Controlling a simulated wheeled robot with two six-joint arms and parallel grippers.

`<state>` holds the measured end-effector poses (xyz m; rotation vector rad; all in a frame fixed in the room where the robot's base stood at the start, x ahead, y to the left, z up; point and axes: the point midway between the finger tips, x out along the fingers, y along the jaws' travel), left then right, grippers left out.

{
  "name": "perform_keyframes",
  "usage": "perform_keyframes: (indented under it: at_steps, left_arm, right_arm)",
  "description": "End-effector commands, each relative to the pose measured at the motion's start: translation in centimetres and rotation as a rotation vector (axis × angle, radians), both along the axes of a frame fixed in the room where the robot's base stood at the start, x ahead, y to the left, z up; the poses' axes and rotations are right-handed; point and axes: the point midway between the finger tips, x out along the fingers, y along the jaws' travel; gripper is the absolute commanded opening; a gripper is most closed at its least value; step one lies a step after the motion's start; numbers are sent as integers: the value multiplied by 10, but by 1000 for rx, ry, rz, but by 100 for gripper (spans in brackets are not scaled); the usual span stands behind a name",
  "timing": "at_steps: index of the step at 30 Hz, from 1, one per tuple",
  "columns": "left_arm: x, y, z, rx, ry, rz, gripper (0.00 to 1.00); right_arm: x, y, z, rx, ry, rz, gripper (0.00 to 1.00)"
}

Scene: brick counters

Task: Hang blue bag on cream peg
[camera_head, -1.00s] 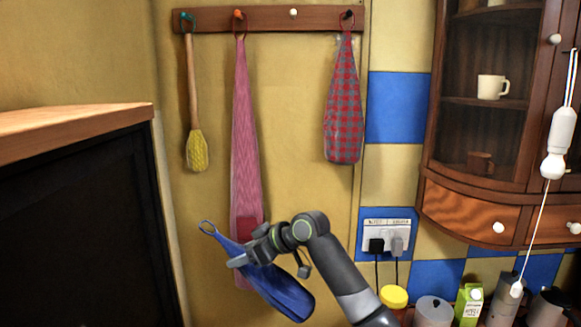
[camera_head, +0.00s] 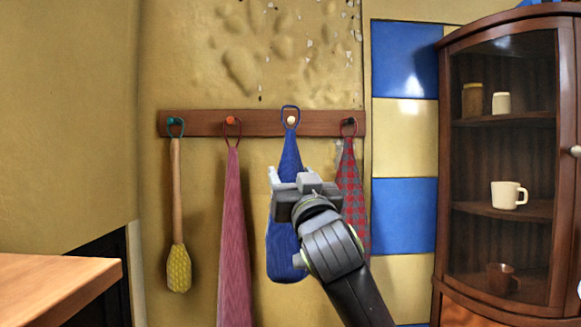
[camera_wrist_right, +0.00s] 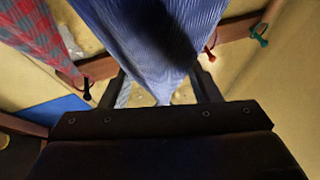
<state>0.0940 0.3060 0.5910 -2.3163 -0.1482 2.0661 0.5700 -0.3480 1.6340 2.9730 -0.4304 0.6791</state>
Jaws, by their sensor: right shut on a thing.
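The blue bag (camera_head: 284,240) hangs upright in my right gripper (camera_head: 303,181), which is shut on its upper part. In the wrist view the striped blue cloth (camera_wrist_right: 160,35) fills the space between the fingers. The bag's blue loop (camera_head: 283,112) stands up in front of the rack. The cream peg (camera_head: 291,120) shows inside the loop's outline. I cannot tell whether the loop is around the peg or only in front of it. My left gripper is out of view.
The wooden rack (camera_head: 262,123) also holds a yellow brush (camera_head: 178,270) on the teal peg, a pink cloth (camera_head: 233,230) on the orange peg and a red checked bag (camera_head: 352,190) on the black peg, close beside my gripper. A glass cabinet (camera_head: 450,150) stands at right.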

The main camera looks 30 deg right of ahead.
Motion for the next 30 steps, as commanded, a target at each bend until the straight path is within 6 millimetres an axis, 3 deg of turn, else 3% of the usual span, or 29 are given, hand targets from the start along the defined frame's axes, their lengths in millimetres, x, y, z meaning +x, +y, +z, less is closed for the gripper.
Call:
perform_keyframes:
  at_steps: [7, 30]
  left_arm:
    - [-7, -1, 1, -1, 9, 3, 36]
    - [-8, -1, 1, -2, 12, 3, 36]
  right_arm:
    - [-6, -2, 10, -5, -14, -4, 32]
    - [33, -25, 5, -5, -12, -3, 32]
